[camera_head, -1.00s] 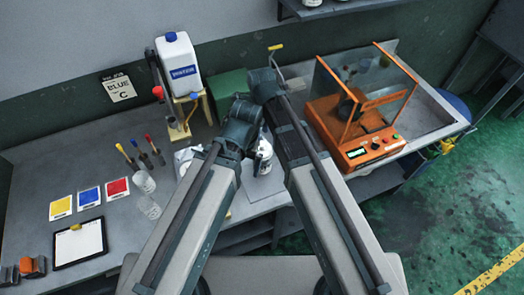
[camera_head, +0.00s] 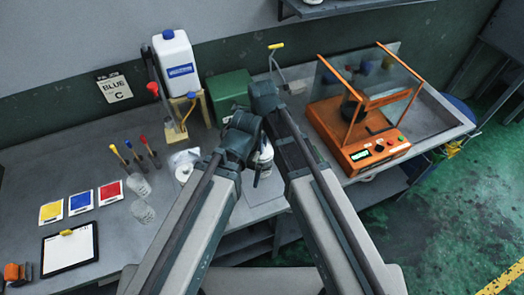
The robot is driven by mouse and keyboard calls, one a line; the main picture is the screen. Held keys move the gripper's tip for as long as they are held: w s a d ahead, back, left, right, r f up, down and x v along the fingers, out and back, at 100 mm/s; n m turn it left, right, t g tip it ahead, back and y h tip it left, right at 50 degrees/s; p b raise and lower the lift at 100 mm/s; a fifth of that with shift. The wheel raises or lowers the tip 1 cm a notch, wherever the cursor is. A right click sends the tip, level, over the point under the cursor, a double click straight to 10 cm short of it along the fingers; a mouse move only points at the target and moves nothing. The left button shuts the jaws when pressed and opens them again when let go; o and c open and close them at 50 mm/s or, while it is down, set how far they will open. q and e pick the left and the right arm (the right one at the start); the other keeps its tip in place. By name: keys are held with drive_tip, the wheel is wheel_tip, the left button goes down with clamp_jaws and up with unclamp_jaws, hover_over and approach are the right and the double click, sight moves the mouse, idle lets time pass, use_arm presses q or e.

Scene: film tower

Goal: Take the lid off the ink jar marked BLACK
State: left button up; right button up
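A white jar or bottle with dark markings (camera_head: 265,158) stands on the bench between my two forearms. My arms cover part of it, and I cannot read a label or make out a lid. My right gripper (camera_head: 257,174) seems to be the small dark part against this jar; whether it touches the jar or is open I cannot tell. My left gripper is hidden behind my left arm's dark wrist joints. No jar reading BLACK can be made out.
An orange machine with glass panels (camera_head: 362,154) stands at the right. A white canister (camera_head: 177,65) and a green box (camera_head: 230,92) stand at the back.

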clamp_jaws()
drive_tip(key=shift+r, duration=0.1)
